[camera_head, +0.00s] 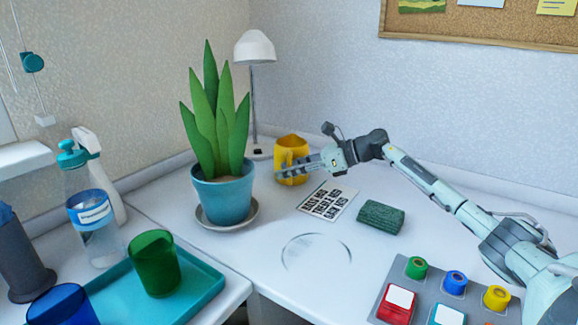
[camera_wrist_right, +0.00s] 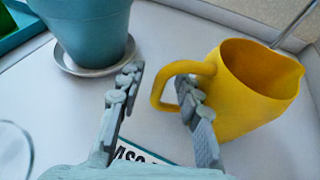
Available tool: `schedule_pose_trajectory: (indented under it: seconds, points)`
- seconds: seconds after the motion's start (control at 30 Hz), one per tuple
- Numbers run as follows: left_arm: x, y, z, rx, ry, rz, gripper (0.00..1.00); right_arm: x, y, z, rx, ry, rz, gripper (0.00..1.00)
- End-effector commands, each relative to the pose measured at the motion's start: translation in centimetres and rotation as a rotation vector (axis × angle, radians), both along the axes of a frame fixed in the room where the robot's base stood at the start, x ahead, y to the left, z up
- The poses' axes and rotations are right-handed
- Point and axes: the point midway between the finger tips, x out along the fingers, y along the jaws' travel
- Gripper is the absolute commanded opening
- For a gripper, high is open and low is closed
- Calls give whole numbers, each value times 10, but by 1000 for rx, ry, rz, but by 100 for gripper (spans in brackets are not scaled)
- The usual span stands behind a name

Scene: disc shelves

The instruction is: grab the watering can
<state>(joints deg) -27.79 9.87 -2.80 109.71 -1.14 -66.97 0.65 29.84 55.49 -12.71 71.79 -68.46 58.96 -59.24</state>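The watering can is a yellow jug with a spout and a side handle, upright on the white table behind the plant in the head view (camera_head: 291,150). It fills the right of the right wrist view (camera_wrist_right: 255,85). My right gripper (camera_head: 290,168) reaches it from the right, with its fingers in front of the can. In the right wrist view my right gripper (camera_wrist_right: 159,74) is open. The handle's outer part lies between the fingers, and the right finger overlaps the handle's opening. Whether a finger touches the can is unclear. My left gripper is out of view.
A blue plant pot (camera_head: 222,200) on a saucer stands just left of the can, close to my fingers. A lamp (camera_head: 255,50) stands behind. A printed card (camera_head: 327,200) and a green cloth (camera_head: 381,217) lie in front. A button panel (camera_head: 440,290) is nearer.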

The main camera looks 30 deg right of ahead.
Motion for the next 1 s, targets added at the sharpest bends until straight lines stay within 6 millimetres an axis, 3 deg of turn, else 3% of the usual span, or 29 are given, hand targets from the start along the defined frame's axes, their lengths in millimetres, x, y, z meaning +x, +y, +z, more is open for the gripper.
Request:
schedule_pose_trajectory:
  seconds: [0.03,0.27,1.0]
  points:
    - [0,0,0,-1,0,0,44,0,0,0,0,0,0,26]
    - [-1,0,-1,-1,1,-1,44,0,0,0,0,0,0,0]
    - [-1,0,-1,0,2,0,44,1,0,6,0,-5,0,0]
